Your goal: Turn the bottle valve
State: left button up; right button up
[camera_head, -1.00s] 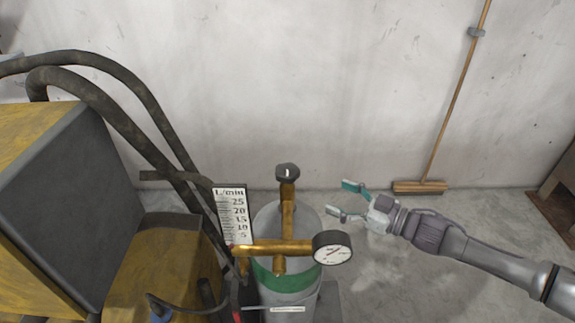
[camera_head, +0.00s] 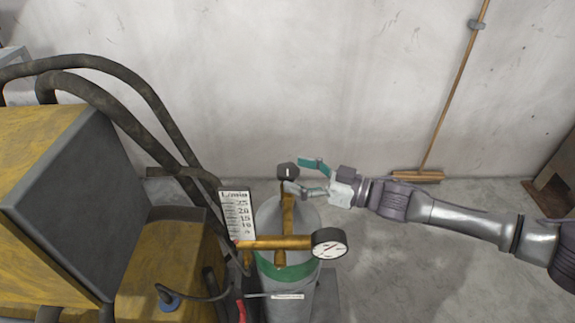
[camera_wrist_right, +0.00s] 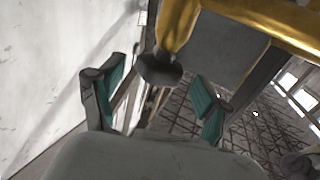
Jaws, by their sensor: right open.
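The bottle valve is a dark knob (camera_head: 288,171) on top of an upright brass stem (camera_head: 287,205). The stem rises from a grey gas bottle (camera_head: 270,225) with a green band. My right gripper (camera_head: 297,176) is open and empty, coming in from the right with its fingertips close to the knob. In the right wrist view the knob (camera_wrist_right: 158,68) shows in the gap between the two teal-padded fingers (camera_wrist_right: 160,98), with space on both sides. I cannot tell whether the lower finger touches the stem. My left gripper is not in view.
A round gauge (camera_head: 329,243) sticks out right on a brass pipe (camera_head: 270,243) below the gripper. A white L/min scale (camera_head: 237,214) stands left of the bottle. A yellow machine (camera_head: 45,160) with dark hoses (camera_head: 130,85) fills the left. A broom (camera_head: 418,176) leans against the wall.

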jog(key=shift+x, duration=1.45)
jog(key=shift+c, duration=0.4)
jog(key=c, duration=1.1)
